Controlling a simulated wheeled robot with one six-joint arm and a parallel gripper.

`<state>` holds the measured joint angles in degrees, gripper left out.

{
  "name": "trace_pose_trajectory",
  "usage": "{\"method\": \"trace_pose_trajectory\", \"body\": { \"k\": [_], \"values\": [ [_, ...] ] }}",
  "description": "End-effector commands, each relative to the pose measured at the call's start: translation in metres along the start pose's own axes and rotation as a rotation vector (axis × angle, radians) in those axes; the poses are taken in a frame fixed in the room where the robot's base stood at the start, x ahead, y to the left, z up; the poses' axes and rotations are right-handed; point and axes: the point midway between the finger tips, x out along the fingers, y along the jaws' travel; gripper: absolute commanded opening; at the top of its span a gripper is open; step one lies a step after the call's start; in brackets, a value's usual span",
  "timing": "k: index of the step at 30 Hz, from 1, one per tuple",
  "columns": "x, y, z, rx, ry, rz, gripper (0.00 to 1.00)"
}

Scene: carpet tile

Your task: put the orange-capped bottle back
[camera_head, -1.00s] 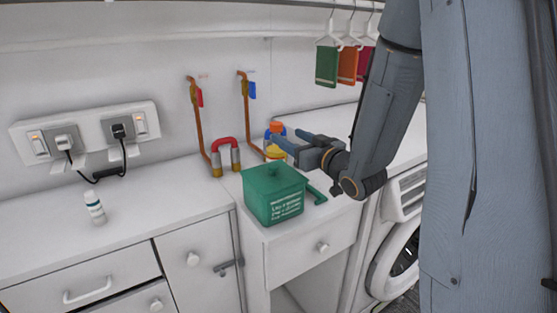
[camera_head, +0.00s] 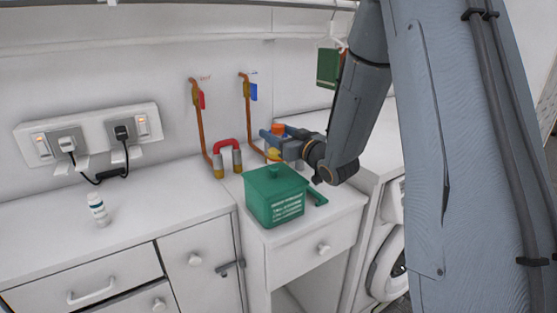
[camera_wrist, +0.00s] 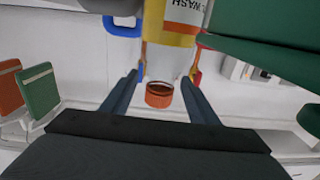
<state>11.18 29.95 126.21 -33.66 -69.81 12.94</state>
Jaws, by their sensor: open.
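The orange-capped bottle (camera_head: 273,154) stands at the back of the counter, behind a green box, and is mostly hidden by my gripper and the box. Its orange cap (camera_head: 278,128) shows above my gripper (camera_head: 276,143). In the wrist view the bottle (camera_wrist: 180,30) appears inverted, with yellow contents and a label reading "WASH". Its cap (camera_wrist: 159,97) lies between the two fingers of my gripper (camera_wrist: 160,80), which are open with a gap on either side. I cannot tell whether a finger touches the bottle.
The green lidded box (camera_head: 274,197) stands close in front. A red-handled shackle (camera_head: 227,155) is to the left, near pipes with red (camera_head: 198,97) and blue (camera_head: 252,91) valve handles. A small white bottle (camera_head: 97,209) stands on the left counter.

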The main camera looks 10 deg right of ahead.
Motion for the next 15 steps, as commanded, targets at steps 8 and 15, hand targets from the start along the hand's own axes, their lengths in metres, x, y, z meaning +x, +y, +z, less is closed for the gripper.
{"method": "trace_pose_trajectory", "body": {
  "k": [8, 15],
  "values": [
    [-0.0002, -0.0001, 0.0004, 0.0, 0.0, 0.0, 0.34],
    [-0.0004, -0.0001, 0.0004, 0.0, 0.0, 0.0, 0.0]
  ]
}}
